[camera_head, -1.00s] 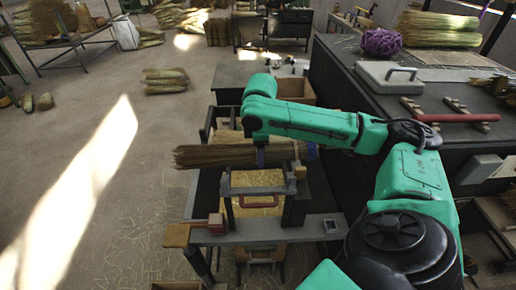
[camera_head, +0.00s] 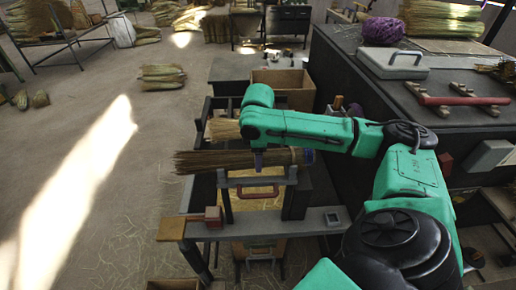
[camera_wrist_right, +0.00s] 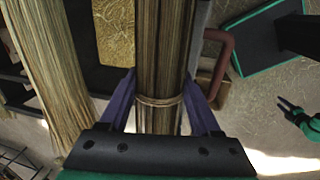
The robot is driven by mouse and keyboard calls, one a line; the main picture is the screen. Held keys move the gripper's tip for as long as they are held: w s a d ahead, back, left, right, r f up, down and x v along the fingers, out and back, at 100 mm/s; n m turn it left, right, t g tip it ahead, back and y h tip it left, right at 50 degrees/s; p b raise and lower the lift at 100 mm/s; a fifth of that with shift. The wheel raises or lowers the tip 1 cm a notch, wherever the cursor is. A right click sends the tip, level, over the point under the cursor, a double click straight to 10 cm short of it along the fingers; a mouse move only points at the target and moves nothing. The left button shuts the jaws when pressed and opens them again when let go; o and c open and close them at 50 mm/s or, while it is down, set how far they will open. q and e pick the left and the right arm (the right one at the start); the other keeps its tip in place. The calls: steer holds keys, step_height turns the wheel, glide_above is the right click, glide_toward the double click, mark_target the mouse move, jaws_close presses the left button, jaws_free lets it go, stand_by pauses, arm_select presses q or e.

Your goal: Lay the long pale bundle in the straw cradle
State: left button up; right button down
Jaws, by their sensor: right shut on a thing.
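My right gripper (camera_head: 258,160) is shut around a long tan-brown bundle (camera_head: 212,162), which lies level across the view. In the right wrist view the bundle (camera_wrist_right: 165,55) runs between the two purple fingers, with a cord tie near them. The bundle is above the front frame of the straw-lined cradle (camera_head: 258,203) and hides part of its bed. Straw bedding (camera_wrist_right: 113,30) shows beside the bundle in the right wrist view; contact cannot be told. My left gripper (camera_wrist_right: 289,110) appears small at the right edge of that view, fingers apart and empty.
A paler bundle (camera_head: 222,130) lies just behind the held one, and left of it in the wrist view (camera_wrist_right: 45,70). A cardboard box (camera_head: 285,85) stands behind. The dark bench (camera_head: 425,130) at the right holds a red-handled tool (camera_head: 460,100). The floor at left is mostly clear.

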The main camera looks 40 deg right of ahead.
jaws_free()
steer(key=r, duration=0.4)
steer(key=s+a+r, duration=0.1)
steer(key=r, duration=0.4)
steer(key=s+r, duration=0.1)
steer(key=r, duration=0.4)
steer(key=shift+a+r, duration=0.2)
steer(key=shift+a, duration=0.1)
